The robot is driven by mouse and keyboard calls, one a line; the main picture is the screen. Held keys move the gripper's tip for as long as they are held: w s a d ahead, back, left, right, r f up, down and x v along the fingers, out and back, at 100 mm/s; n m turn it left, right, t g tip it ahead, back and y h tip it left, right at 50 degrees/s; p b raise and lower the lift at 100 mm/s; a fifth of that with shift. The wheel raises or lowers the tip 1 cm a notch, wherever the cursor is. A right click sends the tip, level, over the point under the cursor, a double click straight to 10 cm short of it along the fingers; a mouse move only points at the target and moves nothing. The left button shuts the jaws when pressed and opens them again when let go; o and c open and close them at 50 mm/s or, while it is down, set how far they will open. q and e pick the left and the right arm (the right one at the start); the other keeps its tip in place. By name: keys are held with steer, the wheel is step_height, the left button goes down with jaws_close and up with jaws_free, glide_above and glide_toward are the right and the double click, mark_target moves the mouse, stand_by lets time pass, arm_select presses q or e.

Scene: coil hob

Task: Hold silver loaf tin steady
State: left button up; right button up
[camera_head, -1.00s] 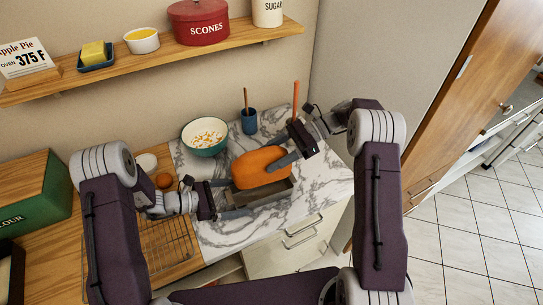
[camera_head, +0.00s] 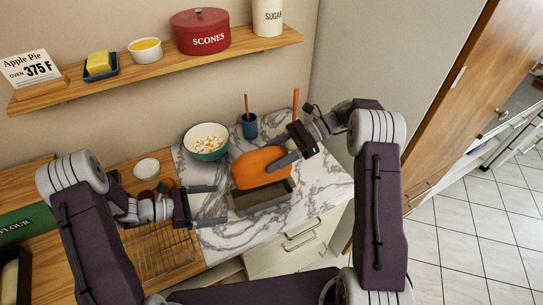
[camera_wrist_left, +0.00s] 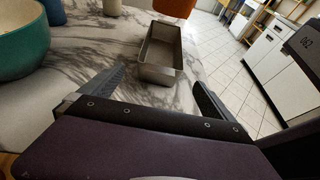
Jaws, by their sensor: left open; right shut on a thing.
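The silver loaf tin (camera_head: 262,203) stands upright on the marble counter, its long side facing me. It also shows in the left wrist view (camera_wrist_left: 158,73), where its visible inside looks empty. My left gripper (camera_head: 214,204) is open and empty, just left of the tin and apart from it. In the left wrist view its fingers (camera_wrist_left: 159,82) are spread, with the tin's near end ahead between them. My right gripper (camera_head: 281,156) is shut on an orange vessel (camera_head: 258,168), held tilted above the tin. The orange vessel hides the tin's back part in the head view.
A teal bowl (camera_head: 205,142) and a blue cup (camera_head: 249,125) stand behind on the marble. A wire rack (camera_head: 160,252) lies at the left, below my left arm. A wooden shelf (camera_head: 150,78) runs along the wall. Marble right of the tin is clear.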

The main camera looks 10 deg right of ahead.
arm_select(q)
steer(key=v, duration=1.2)
steer(key=shift+s+f, duration=0.1)
